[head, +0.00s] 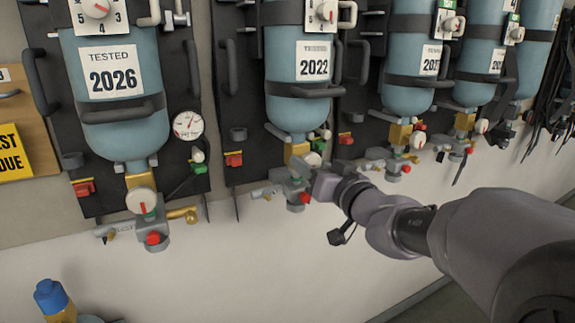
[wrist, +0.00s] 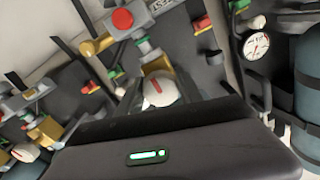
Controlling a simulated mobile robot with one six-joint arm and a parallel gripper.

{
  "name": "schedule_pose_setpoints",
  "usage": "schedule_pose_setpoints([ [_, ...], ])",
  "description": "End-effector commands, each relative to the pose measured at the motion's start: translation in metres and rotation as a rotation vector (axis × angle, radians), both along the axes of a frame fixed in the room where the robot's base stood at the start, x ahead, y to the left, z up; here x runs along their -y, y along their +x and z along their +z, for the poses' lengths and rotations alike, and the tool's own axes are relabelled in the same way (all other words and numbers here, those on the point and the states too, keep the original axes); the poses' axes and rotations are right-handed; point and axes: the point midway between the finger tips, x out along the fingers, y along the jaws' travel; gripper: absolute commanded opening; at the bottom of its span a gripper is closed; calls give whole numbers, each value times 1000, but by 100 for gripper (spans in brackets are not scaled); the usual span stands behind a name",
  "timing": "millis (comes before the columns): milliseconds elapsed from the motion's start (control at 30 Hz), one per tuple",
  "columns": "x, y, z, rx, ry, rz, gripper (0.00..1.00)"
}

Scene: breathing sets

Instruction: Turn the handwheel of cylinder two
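Cylinder two appears to be the blue cylinder (head: 298,108) labelled 2022, second from the left in the head view. Below it is a grey valve block with a red knob (head: 305,198) and a white round knob (head: 312,159). In the wrist view, turned over, this white knob (wrist: 160,90) with a red mark sits in the middle, the red knob (wrist: 122,19) above it. It looks like the handwheel. My gripper (head: 322,184) is at the right of this valve, close to it; contact cannot be told.
The cylinder (head: 125,120) labelled 2026 hangs at left, with a gauge (head: 188,125) and its own valve (head: 151,234). More cylinders (head: 408,95) hang to the right. A blue-capped bottle (head: 52,297) stands lower left. The wall below the valves is bare.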

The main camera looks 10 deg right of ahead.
Motion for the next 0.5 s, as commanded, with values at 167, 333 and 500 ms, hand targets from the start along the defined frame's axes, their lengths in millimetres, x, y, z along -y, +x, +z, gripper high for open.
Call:
schedule_pose_setpoints([
  [167, 0, 0, 0, 0, 1, 0, 3],
  [333, 0, 0, -1, -7, 24, 0, 3],
  [500, 0, 0, -2, -30, 99, -1, 3],
])
